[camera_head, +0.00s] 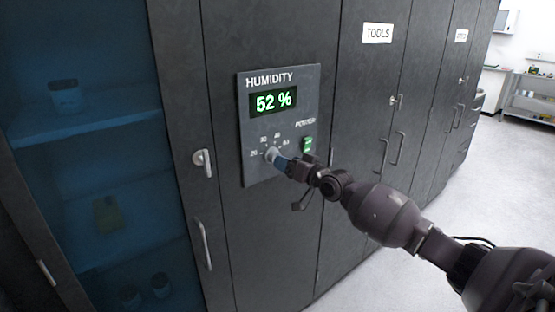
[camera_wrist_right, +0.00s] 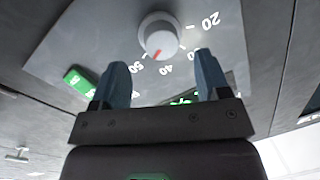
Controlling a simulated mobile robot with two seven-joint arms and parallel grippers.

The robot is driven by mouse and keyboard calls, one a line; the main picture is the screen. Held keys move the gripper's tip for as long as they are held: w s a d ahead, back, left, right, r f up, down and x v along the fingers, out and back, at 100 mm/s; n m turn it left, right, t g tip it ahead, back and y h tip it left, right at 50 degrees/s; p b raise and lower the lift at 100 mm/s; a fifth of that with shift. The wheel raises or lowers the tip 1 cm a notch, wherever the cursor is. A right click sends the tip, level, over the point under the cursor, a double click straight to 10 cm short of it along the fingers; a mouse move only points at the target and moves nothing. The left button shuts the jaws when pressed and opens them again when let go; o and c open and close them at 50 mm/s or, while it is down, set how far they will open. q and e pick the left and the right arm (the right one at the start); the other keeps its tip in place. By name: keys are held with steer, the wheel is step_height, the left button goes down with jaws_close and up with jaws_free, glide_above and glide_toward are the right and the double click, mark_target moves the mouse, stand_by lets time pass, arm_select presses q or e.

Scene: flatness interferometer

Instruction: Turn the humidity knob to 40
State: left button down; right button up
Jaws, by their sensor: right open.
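The humidity knob (camera_head: 271,154) is a round pale dial on the grey HUMIDITY panel (camera_head: 249,140). In the right wrist view the knob (camera_wrist_right: 160,36) appears upside down, its red mark pointing between 40 and 50. The green display (camera_head: 273,101) reads 52 %. My right gripper (camera_head: 281,162) is at the knob in the head view and partly covers it. In the right wrist view my right gripper (camera_wrist_right: 161,65) is open, with a blue finger on either side and nothing between them; the knob shows beyond the fingertips. Contact cannot be told. My left gripper is out of view.
A green lit power switch (camera_head: 307,145) sits right of the knob, close to my right gripper. Cabinet handles (camera_head: 202,162) stick out on the left door. A TOOLS cabinet (camera_head: 361,80) stands to the right. The floor (camera_head: 470,210) at right is clear.

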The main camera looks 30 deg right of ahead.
steer(key=shift+w+a, duration=0.25)
steer(key=shift+w, duration=0.9)
steer(key=shift+w+a, duration=0.25)
steer(key=shift+w, duration=0.9)
steer(key=shift+c, duration=0.4)
steer(key=c, duration=0.7)
